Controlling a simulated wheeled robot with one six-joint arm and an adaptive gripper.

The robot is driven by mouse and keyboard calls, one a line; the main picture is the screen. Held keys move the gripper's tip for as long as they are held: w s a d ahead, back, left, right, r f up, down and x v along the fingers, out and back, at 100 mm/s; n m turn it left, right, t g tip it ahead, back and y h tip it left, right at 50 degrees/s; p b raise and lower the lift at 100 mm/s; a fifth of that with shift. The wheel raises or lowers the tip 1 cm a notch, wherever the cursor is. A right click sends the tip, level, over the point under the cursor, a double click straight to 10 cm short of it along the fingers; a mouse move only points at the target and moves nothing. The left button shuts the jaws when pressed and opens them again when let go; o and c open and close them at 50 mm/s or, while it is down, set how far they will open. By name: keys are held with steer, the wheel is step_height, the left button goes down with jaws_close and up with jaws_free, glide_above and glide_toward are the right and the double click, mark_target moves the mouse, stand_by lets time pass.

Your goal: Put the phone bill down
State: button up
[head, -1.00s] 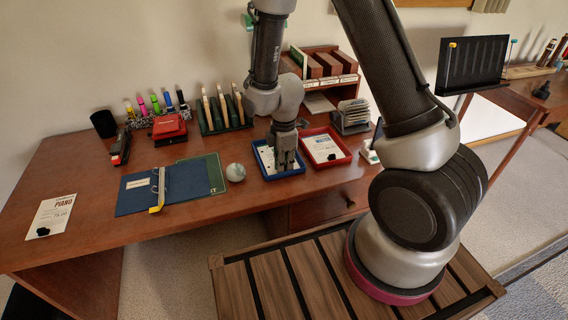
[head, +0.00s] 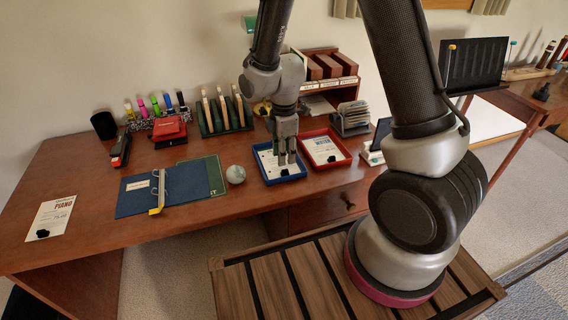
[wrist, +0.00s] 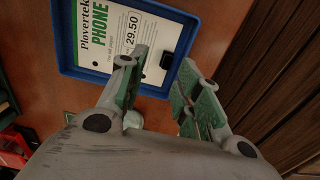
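In the head view the bill (head: 267,158) shows partly behind my fingers, inside the blue tray (head: 284,179). My gripper (head: 287,160) points down over the tray. In the wrist view my gripper (wrist: 164,58) has its two green-padded fingers apart with nothing held between them. The bill lies beyond the fingertips and looks apart from them.
A red tray (head: 348,157) with another bill (head: 322,150) stands just right of the blue one. A ball (head: 236,173) and a blue binder (head: 188,185) lie to the left. A piano bill (head: 52,215) lies at the desk's left. Racks (head: 222,118) stand behind.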

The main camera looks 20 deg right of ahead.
steer(key=s+d+r+m+t, duration=0.1)
steer(key=s+d+r+m, duration=0.15)
steer(key=r, duration=0.45)
steer(key=s+d+r+m, duration=0.1)
steer(key=d+r+m, duration=0.15)
steer(key=r, duration=0.35)
steer(key=s+d+r+m+t, duration=0.1)
steer(key=s+d+r+m, duration=0.15)
steer(key=r, duration=0.45)
steer(key=s+d+r+m+t, duration=0.1)
steer(key=s+d+r+m, duration=0.2)
steer(key=s, duration=0.4)
steer(key=s+d+r+m+t, duration=0.1)
steer(key=s+d+r+m, duration=0.3)
steer(key=s+r+m, duration=0.1)
steer(key=shift+s+d+m, duration=0.2)
steer(key=shift+s+m, duration=0.7)
steer(key=shift+m, duration=0.35)
